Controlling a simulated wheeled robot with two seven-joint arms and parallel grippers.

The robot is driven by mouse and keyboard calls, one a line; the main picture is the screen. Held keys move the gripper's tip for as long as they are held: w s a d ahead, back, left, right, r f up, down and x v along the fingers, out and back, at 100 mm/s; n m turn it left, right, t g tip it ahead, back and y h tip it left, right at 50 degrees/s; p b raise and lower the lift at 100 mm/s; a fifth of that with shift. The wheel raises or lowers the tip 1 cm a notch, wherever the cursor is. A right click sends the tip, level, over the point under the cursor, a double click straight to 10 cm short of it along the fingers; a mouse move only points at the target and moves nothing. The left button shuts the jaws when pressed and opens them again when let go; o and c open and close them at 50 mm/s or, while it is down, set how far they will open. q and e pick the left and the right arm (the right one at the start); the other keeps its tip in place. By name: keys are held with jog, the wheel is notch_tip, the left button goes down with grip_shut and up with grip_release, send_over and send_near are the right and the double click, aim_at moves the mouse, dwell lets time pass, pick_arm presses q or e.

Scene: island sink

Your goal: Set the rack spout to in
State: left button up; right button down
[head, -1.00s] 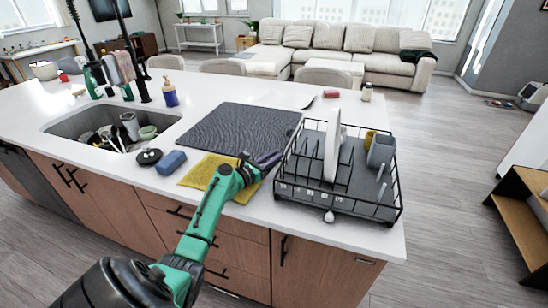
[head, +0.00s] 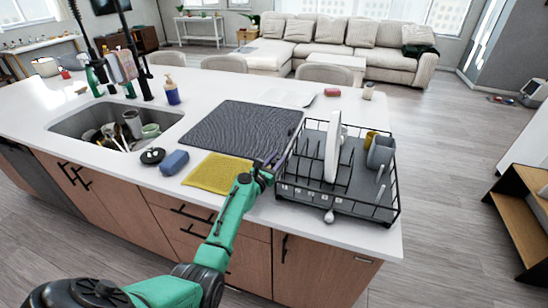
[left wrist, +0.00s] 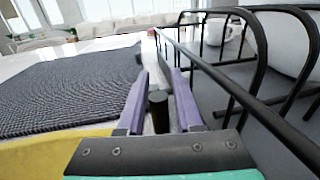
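The dish rack (head: 340,202) is a black wire frame over a grey tray, at the right end of the white counter. A small pale rounded piece (head: 329,215) sticks out low at the middle of its front edge; it looks like the spout. My left gripper (head: 274,160) is at the rack's left side, pointing away over the counter. In the left wrist view its purple fingers (left wrist: 160,85) are apart, with the rack's wires close on the right. A short dark cylinder (left wrist: 158,108) shows between the fingers; I cannot tell what it belongs to. My right gripper is not in view.
The rack holds a white plate (head: 333,148) and a grey cup (head: 380,152). A dark drying mat (head: 240,130), yellow cloth (head: 218,174) and blue sponge (head: 174,162) lie left of it. The sink (head: 75,122) is further left. Open floor lies right of the island.

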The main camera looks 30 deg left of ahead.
aim_at(273, 164)
pick_arm(q)
jog(key=shift+r, duration=0.1)
jog(key=shift+s+p, duration=0.3)
jog(key=shift+s, duration=0.15)
jog(key=s+p, duration=0.1)
jog(key=s, duration=0.3)
jog(key=shift+s, duration=0.3)
jog(key=s, duration=0.9)
jog(key=shift+a, duration=0.25)
